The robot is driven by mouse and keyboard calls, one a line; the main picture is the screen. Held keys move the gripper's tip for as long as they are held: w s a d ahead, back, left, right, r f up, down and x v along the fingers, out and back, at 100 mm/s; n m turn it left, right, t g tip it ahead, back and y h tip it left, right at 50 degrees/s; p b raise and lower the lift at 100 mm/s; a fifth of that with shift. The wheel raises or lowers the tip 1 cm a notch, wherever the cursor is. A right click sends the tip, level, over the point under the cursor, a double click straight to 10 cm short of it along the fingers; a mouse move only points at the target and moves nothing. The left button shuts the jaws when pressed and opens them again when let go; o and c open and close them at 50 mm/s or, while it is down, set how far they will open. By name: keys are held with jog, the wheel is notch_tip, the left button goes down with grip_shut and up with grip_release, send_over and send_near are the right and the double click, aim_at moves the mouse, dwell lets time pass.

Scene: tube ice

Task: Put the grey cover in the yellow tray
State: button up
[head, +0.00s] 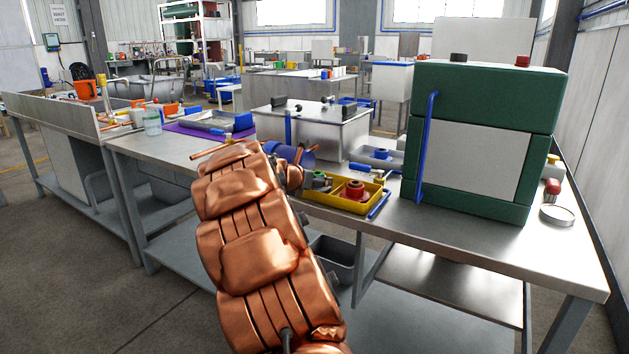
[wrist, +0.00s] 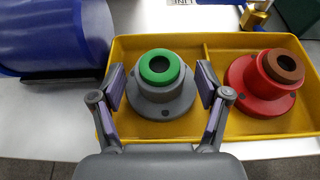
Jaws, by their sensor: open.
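The grey cover (wrist: 165,92) is a flanged piece with a green ring on top. In the wrist view it sits upright in the left compartment of the yellow tray (wrist: 225,42). It also shows small in the head view (head: 319,181). My gripper (wrist: 161,86) is open, with one finger on each side of the grey cover; I cannot tell whether they touch it. A red flanged piece (wrist: 245,88) with a brown ring sits in the tray's right compartment. The tray is also on the steel bench in the head view (head: 340,202).
A blue cylinder (wrist: 55,38) lies left of the tray. A grey tray with a blue part (head: 380,155) stands behind. A large green and white machine (head: 485,140) stands to the right. A blue handle (head: 379,205) lies beside the tray. The bench front edge is close.

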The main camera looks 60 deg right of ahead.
jog(key=p+v, duration=0.2)
jog(key=v, duration=1)
jog(key=shift+p, duration=0.3)
jog(key=shift+w, duration=0.1)
jog(key=s+a+f+m+g+y, duration=0.1)
jog(key=s+a+f+m+y, duration=0.3)
jog(key=s+a, duration=0.4)
jog(key=s+a+f+m+g+y, duration=0.1)
jog(key=s+a+f+m+y, duration=0.4)
jog(key=a, duration=1.7)
jog(key=s+a+f+m+g+y, duration=0.1)
jog(key=s+a+f+m+y, duration=0.3)
jog(key=s+a+m, duration=0.5)
jog(key=s+a+f, duration=0.2)
jog(key=a, duration=0.5)
jog(key=shift+s+f+m+g, duration=0.3)
jog(key=shift+s+f, duration=0.05)
jog(key=shift+f, duration=0.05)
jog(key=shift+a, duration=0.1)
